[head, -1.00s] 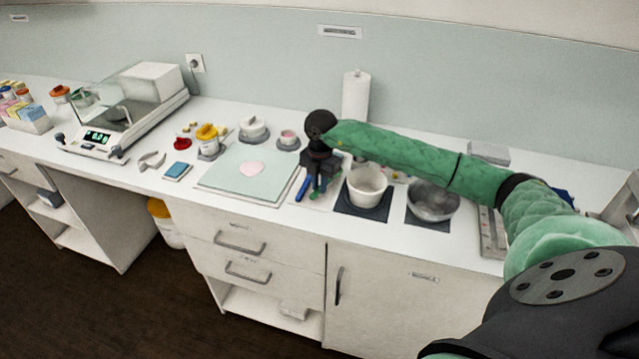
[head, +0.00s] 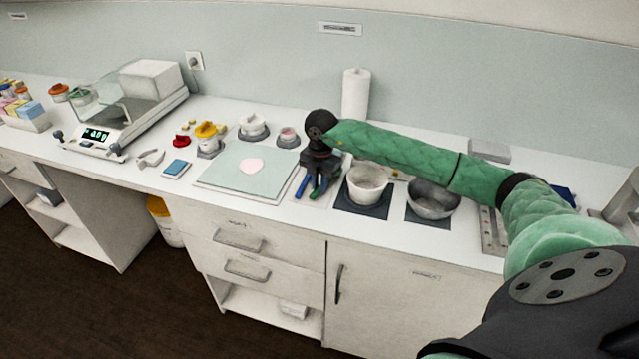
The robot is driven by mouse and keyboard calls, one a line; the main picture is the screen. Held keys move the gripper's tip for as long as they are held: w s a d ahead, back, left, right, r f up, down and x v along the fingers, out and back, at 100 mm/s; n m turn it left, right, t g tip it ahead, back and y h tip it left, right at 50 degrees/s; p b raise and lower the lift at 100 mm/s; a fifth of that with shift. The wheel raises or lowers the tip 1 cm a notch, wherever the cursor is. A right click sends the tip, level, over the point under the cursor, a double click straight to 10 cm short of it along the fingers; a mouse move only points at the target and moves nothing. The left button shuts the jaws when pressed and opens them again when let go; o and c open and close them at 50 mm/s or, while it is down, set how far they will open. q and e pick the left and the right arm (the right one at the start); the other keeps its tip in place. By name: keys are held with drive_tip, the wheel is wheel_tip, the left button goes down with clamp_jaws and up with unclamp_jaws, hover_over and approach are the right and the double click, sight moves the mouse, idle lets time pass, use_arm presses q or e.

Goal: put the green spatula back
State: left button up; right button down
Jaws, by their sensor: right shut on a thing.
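My right gripper (head: 318,182) points down over a small pale mat or rest (head: 318,201) between the teal board and the white mortar. It is shut on the green spatula (head: 324,186), of which only a small green part shows below the black jaws. A blue-handled tool (head: 302,187) lies just left of the jaws on the same pale rest. The gripper hides most of the spatula, so I cannot tell whether it touches the rest. My left gripper is not in view.
A white mortar (head: 366,184) and a steel bowl (head: 433,200) stand on dark mats to the right. A paper roll (head: 355,95) stands behind. A balance (head: 110,125) is far left.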

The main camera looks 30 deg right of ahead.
drive_tip(key=shift+f, duration=0.2)
drive_tip(key=c, duration=1.3)
unclamp_jaws()
